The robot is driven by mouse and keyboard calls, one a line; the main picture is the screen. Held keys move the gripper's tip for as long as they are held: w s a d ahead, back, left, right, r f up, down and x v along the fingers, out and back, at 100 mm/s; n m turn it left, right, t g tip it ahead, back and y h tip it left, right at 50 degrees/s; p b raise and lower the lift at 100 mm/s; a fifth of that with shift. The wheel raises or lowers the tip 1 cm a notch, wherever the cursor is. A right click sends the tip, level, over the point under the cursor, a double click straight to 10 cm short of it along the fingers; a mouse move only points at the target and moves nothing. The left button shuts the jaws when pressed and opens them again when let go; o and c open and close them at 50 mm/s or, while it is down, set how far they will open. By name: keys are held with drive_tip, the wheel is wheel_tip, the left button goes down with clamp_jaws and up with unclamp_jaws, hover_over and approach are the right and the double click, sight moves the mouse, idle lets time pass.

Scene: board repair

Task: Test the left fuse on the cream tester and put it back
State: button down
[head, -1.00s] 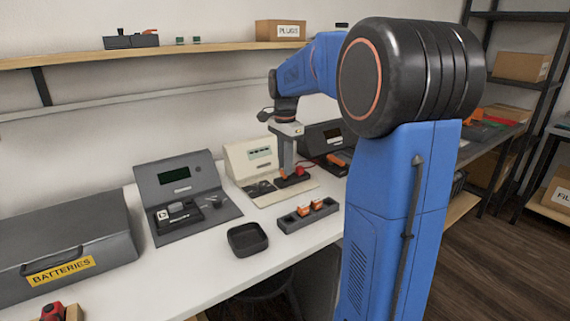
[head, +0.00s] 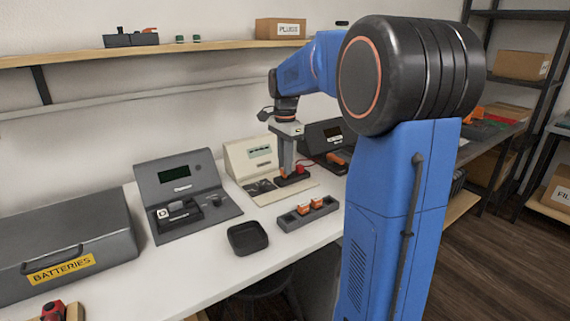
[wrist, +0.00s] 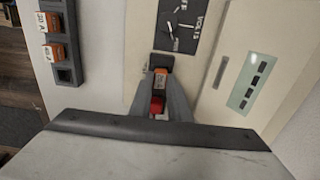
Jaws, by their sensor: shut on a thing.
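The cream tester (head: 240,158) stands on the bench below my arm, with a lit display showing dark marks (wrist: 253,83). My gripper (head: 287,170) points down at the tester's front deck. In the wrist view its fingers (wrist: 161,82) are shut on an orange fuse (wrist: 161,76), at a dark socket (wrist: 160,61) on the deck. I cannot tell how deep the fuse sits. A red part (wrist: 157,105) shows between the fingers. The grey fuse block (head: 291,224) stands in front of the tester. It holds two orange fuses (head: 317,203), and its left slot is empty.
A grey tester (head: 176,173) stands to the left and a black device (head: 322,133) to the right. A black tray (head: 247,238) lies left of the fuse block. A batteries case (head: 60,240) is at far left. Some bench in front is clear.

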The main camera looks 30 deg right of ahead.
drive_tip(key=shift+f, duration=0.45)
idle(0.6)
drive_tip(key=c, duration=1.3)
unclamp_jaws()
drive_tip(key=shift+r, duration=1.55)
drive_tip(key=shift+r, duration=3)
